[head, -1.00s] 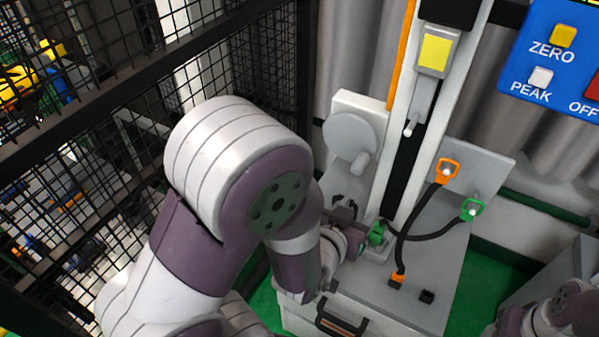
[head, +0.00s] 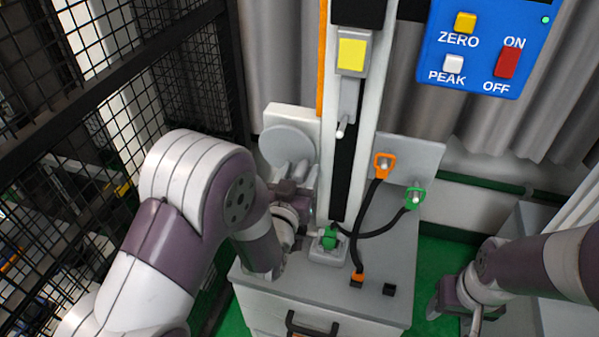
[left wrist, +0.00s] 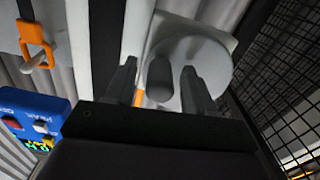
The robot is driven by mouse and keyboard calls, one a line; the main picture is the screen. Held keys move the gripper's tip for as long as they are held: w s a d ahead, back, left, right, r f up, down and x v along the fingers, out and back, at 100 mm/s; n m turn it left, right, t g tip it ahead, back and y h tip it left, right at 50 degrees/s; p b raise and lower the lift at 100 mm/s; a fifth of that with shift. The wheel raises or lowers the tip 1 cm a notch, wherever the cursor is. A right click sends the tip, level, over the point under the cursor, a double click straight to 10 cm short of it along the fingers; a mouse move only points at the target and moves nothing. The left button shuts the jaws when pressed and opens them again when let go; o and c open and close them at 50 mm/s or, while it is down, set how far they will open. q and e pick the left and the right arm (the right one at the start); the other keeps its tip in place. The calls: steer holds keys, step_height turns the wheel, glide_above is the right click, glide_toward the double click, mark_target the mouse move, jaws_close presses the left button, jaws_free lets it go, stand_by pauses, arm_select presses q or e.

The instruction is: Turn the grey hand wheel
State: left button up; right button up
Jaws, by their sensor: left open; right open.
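The grey hand wheel (head: 285,147) is a round disc on a white plate at the left of the tower. In the left wrist view the wheel (left wrist: 205,62) stands ahead, with its knob handle (left wrist: 160,78) pointing toward the camera. My left gripper (left wrist: 158,85) is open, with one finger on each side of the knob in that view. I cannot tell whether the fingers touch it. In the head view my left gripper (head: 292,178) is just below the wheel and hides part of the knob. My right gripper (head: 457,303) is open and empty at the lower right, away from the wheel.
The tower column (head: 347,130) stands right of the wheel. Orange (head: 384,165) and green (head: 415,196) connectors with black cables hang beside it. A blue panel (head: 490,45) is at the upper right. A black mesh fence (head: 110,80) closes the left side.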

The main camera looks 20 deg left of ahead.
arm_select(q)
jaws_close()
steer(key=shift+d+r+n+b, duration=0.15)
steer(key=shift+r+n+b, duration=0.25)
steer(key=shift+n, duration=0.6)
steer(key=shift+r+n, duration=0.2)
steer(key=shift+n, duration=0.5)
steer(key=shift+r+n+b, duration=0.3)
steer(key=shift+n, duration=0.2)
jaws_free()
